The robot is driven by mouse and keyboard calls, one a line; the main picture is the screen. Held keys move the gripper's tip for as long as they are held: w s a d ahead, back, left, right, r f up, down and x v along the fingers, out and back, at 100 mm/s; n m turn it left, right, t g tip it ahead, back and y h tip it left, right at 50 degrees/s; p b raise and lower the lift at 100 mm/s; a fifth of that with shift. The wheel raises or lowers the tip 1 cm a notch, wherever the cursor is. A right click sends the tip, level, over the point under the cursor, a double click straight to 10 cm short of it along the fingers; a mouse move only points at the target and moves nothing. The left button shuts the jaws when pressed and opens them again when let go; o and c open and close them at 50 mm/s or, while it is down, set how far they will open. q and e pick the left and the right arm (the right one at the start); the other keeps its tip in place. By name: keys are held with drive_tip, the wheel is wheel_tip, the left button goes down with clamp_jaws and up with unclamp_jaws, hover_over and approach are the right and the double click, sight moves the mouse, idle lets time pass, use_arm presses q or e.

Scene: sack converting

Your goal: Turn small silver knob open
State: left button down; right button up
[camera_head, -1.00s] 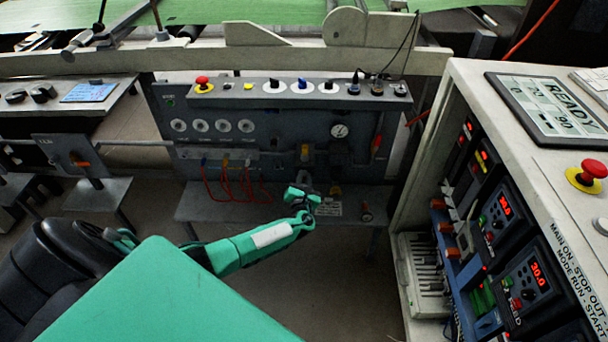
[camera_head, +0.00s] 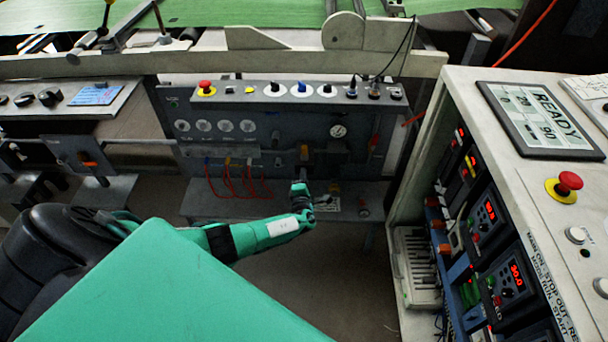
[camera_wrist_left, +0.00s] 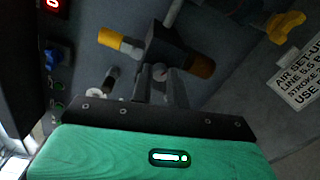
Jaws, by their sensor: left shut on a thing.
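My left gripper (camera_head: 303,172) is up against the lower middle of the grey control panel (camera_head: 270,135), in front of a fitting with a yellow end. In the left wrist view the dark fingers (camera_wrist_left: 160,82) are closed around a small silver knob (camera_wrist_left: 159,72) below a dark valve block (camera_wrist_left: 160,45). The block has a yellow cap (camera_wrist_left: 112,39) on its left and an amber-brown one (camera_wrist_left: 201,67) on its right. The fingers hide most of the knob, so how far it is turned cannot be told. My right gripper does not show.
A round gauge (camera_head: 338,131) and a red handle (camera_head: 374,140) are on the panel to the right. Red hoses (camera_head: 232,182) hang at the left above a grey shelf (camera_head: 200,205). A pale cabinet (camera_head: 425,170) stands close on the right.

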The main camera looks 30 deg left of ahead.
use_arm(q)
drive_tip(key=shift+s+f+m+p, duration=0.1)
drive_tip(key=shift+m+p, duration=0.45)
drive_tip(key=shift+m, duration=1.05)
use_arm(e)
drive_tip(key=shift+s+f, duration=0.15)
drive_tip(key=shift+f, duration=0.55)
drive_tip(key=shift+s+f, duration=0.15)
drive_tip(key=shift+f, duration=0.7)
use_arm(q)
drive_tip(key=c, duration=1.3)
unclamp_jaws()
drive_tip(key=shift+c, duration=0.2)
